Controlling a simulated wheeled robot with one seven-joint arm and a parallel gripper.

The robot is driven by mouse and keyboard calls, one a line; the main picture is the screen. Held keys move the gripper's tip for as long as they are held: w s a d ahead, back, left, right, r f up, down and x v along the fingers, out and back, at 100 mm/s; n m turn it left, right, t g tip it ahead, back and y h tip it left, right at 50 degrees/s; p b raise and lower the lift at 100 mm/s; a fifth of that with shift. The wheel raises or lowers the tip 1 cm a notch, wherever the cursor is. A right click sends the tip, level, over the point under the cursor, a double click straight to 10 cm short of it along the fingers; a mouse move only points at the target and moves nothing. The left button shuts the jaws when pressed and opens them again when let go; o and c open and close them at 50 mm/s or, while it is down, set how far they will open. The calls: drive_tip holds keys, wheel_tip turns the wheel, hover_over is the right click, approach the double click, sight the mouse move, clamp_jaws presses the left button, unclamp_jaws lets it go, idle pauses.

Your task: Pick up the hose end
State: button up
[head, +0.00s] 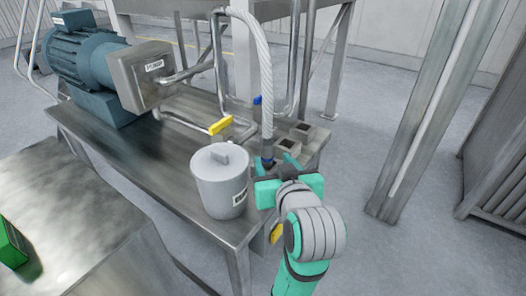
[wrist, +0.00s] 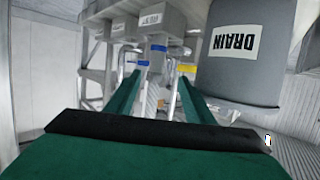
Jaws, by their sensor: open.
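The hose is a white ribbed tube (head: 264,75) that arches down from the upper middle of the head view. In the wrist view my gripper (wrist: 158,90) shows two teal fingers spread apart. A grey shape stands between them, but I cannot tell whether it is the hose end. Contact with the hose cannot be made out.
A grey lidded bucket (head: 221,183) stands close left of my gripper; its DRAIN label reads upside down in the wrist view (wrist: 233,41). A yellow lever (head: 221,125), grey blocks (head: 303,132) and a blue motor (head: 85,60) are on the steel table (head: 150,165).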

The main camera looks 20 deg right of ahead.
sight(268, 148)
drive_tip(key=x, duration=0.3)
drive_tip(key=shift+w+d+f, duration=0.15)
drive_tip(key=shift+w+d, duration=0.05)
drive_tip(key=shift+d, duration=0.1)
drive_tip(key=shift+r+x, duration=0.15)
drive_tip(key=shift+x, duration=1.2)
drive_tip(key=shift+r+x, duration=0.1)
drive_tip(key=shift+x, duration=1.25)
drive_tip(key=shift+d, duration=0.1)
clamp_jaws()
